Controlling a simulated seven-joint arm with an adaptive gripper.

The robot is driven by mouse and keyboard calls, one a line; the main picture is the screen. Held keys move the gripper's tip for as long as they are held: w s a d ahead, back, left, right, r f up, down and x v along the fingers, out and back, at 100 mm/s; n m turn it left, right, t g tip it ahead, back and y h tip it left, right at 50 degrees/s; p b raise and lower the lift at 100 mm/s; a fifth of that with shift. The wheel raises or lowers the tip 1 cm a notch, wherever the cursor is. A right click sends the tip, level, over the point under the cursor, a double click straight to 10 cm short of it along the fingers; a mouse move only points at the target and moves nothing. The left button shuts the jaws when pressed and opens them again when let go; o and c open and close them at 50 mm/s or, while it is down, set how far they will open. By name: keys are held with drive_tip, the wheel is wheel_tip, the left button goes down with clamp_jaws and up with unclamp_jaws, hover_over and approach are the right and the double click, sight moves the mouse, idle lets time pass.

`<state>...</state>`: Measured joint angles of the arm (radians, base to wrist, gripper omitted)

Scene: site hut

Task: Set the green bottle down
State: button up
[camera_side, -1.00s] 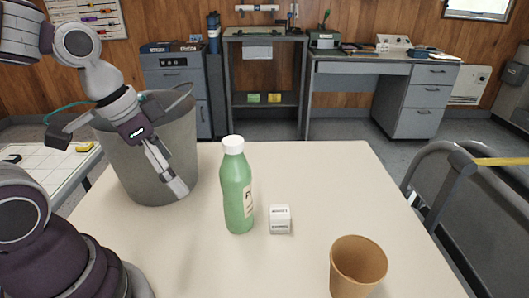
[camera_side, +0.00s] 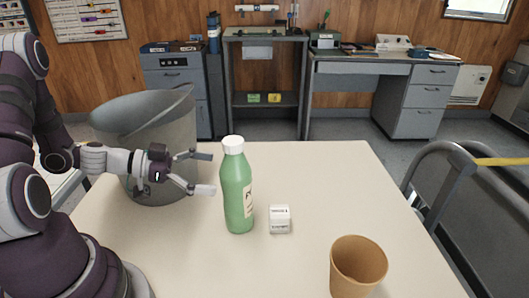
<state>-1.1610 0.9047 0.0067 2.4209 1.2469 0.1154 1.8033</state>
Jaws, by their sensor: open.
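The green bottle (camera_side: 236,190) with a white cap stands upright on the cream table (camera_side: 330,180), near its middle. My gripper (camera_side: 210,172) is open and level, just left of the bottle, with its fingers pointing right toward it. Nothing is between the fingers. The fingertips look close to the bottle's left side, and I cannot tell whether they touch it.
A small white box (camera_side: 280,219) stands just right of the bottle. A tan cup (camera_side: 357,267) is at the front right. A large grey bucket (camera_side: 165,125) stands behind my gripper. A grey metal chair (camera_side: 465,210) is at the right. The table's back right is clear.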

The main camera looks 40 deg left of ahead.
sight(236, 177)
drive_tip(key=x, duration=0.4)
drive_tip(key=shift+w+d+f, duration=0.1)
drive_tip(key=shift+d+f, duration=0.25)
drive_tip(key=shift+d, duration=0.05)
drive_tip(key=c, duration=1.3)
drive_tip(key=shift+o, duration=0.2)
drive_tip(key=shift+r, duration=0.1)
